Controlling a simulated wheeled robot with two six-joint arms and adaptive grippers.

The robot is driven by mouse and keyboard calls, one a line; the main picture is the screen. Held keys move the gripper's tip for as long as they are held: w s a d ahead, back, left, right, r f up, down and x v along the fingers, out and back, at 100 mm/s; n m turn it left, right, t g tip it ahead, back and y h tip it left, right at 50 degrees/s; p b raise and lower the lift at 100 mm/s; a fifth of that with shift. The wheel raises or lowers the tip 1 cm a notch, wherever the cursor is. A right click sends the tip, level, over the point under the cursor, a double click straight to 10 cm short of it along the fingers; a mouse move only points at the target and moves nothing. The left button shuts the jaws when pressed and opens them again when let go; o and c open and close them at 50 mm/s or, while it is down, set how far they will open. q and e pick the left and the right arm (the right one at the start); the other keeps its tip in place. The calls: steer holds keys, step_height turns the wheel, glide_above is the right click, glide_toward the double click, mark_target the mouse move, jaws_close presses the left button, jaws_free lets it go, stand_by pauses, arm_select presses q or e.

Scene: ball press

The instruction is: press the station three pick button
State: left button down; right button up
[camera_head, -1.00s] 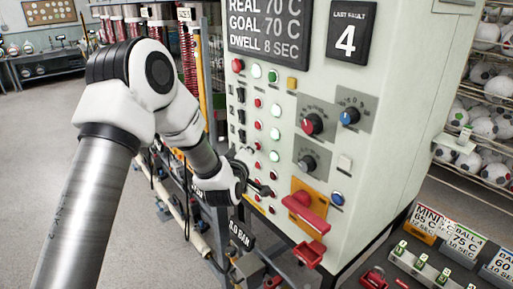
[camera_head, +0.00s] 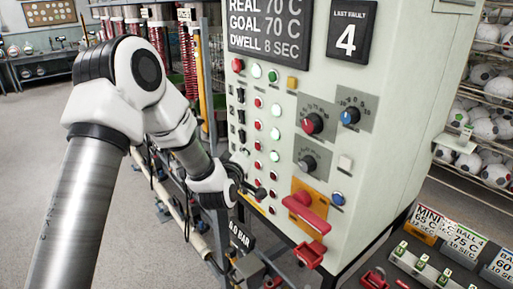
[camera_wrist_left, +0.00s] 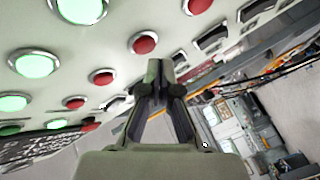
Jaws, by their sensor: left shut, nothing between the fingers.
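The control panel (camera_head: 300,110) carries columns of small round buttons, red ones (camera_head: 257,125) and lit green ones (camera_head: 275,134). Numbered black switches (camera_head: 241,115) run down its left edge. My left gripper (camera_head: 260,191) is shut and empty at the panel's lower left, near the lower red buttons (camera_head: 273,176). In the left wrist view its closed fingers (camera_wrist_left: 165,68) point at the panel, with a red button (camera_wrist_left: 143,43) just beyond and left of the tips. I cannot tell whether they touch the panel. I cannot read which button is station three pick. My right gripper is out of view.
Two dials, red (camera_head: 312,124) and blue (camera_head: 349,116), sit right of the buttons. A red handle (camera_head: 306,211) on a yellow plate juts out at the lower right of my gripper. A ball rack (camera_head: 487,125) stands at the right. Open floor lies at the left.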

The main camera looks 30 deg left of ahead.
arm_select(q)
steer(key=s, duration=0.1)
steer(key=s+a, duration=0.1)
steer(key=s, duration=0.1)
steer(key=s+a, duration=0.1)
steer(key=shift+s, duration=0.3)
stand_by(0.7)
